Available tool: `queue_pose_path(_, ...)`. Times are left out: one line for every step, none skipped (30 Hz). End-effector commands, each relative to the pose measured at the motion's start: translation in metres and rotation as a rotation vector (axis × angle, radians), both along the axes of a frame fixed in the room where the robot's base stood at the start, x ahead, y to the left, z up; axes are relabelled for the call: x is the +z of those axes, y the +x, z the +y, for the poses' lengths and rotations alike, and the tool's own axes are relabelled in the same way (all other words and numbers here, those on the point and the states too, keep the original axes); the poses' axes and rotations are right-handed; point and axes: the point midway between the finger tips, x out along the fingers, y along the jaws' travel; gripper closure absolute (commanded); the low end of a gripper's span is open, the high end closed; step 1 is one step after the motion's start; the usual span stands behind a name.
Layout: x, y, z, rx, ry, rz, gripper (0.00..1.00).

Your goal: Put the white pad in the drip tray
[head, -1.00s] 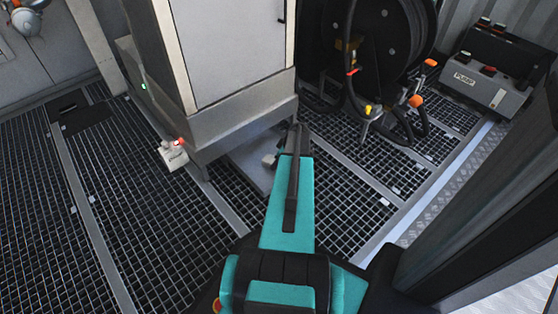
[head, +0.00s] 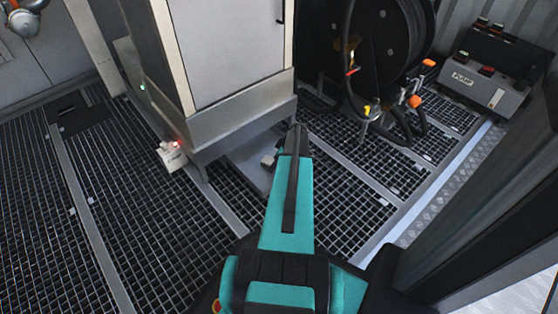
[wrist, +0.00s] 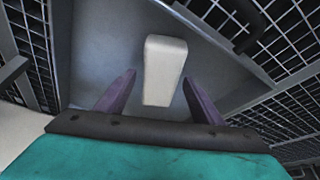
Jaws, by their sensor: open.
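The white pad (wrist: 164,68) is a pale, rounded block in the wrist view. It appears to lie inside the grey drip tray (wrist: 105,40), away from the side walls. My gripper (wrist: 158,79) is open, with one purple finger on each side of the pad's near end. Gaps show between the pad and both fingers. In the head view the drip tray (head: 250,172) shows as a grey corner under the cabinet's edge. My teal arm covers part of it, and the pad is hidden there.
A tall grey cabinet (head: 232,50) stands just beyond the tray. A small white box with a red light (head: 172,155) sits on the grating to the left. A black hose reel (head: 385,40) and a pump unit (head: 485,75) stand at the right. Open grating (head: 110,200) lies at left.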

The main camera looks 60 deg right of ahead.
Motion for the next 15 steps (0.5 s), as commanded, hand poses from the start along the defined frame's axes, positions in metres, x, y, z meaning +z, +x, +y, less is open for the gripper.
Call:
queue_pose_path(0.006,-0.002,0.000,0.000,-0.001,0.000,0.39)
queue_pose_path(0.008,-0.003,0.000,0.000,-0.001,0.000,0.39)
queue_pose_path(0.012,-0.004,0.000,0.000,-0.001,0.000,0.39)
queue_pose_path(0.016,-0.006,0.000,0.000,-0.001,0.000,0.39)
queue_pose_path(0.020,-0.007,0.000,-0.001,-0.002,0.000,0.39)
queue_pose_path(0.025,-0.009,0.000,0.000,-0.001,0.000,0.39)
queue_pose_path(0.029,-0.011,0.000,0.000,-0.001,0.000,0.39)
queue_pose_path(0.033,-0.013,0.000,0.000,-0.001,0.000,0.39)
queue_pose_path(0.039,-0.015,0.000,0.000,-0.001,0.000,0.39)
queue_pose_path(0.043,-0.017,0.000,0.000,-0.001,0.000,0.39)
queue_pose_path(0.048,-0.019,0.000,0.000,-0.001,0.000,0.39)
queue_pose_path(0.054,-0.021,-0.001,0.000,-0.001,0.000,0.39)
queue_pose_path(0.059,-0.023,-0.001,0.000,-0.001,0.000,0.39)
queue_pose_path(0.063,-0.025,-0.001,0.000,-0.001,0.000,0.39)
queue_pose_path(0.069,-0.027,-0.001,0.001,-0.001,0.000,0.39)
